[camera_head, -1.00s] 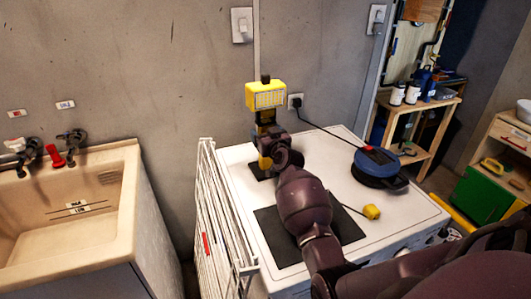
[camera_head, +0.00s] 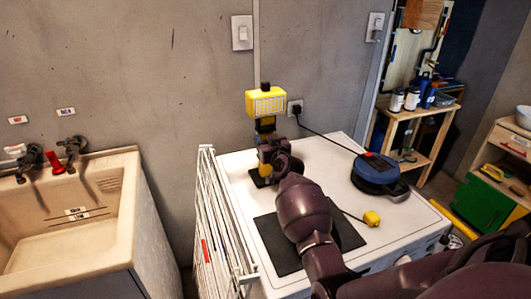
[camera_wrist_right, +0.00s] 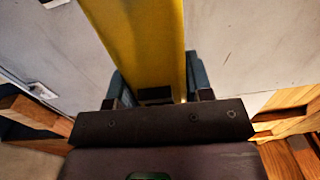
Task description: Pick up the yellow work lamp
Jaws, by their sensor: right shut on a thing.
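The yellow work lamp (camera_head: 266,103) stands upright at the back left of the white machine top, close to the wall. Its head with a pale grid face shows above my right gripper (camera_head: 268,148), which hides most of its post. In the right wrist view, my right gripper (camera_wrist_right: 160,95) has its fingers on both sides of a yellow part of the lamp (camera_wrist_right: 143,35) and is shut on it. A dark base shows below the gripper; whether it touches the top is hard to tell. My left gripper is not in view.
A dark mat (camera_head: 290,243) lies under my right arm. A blue cord reel (camera_head: 376,174) and a small yellow thing (camera_head: 372,218) are to the right. A white drying rack (camera_head: 215,230) stands left, beside a sink (camera_head: 75,232). A cord runs to a wall socket (camera_head: 295,107).

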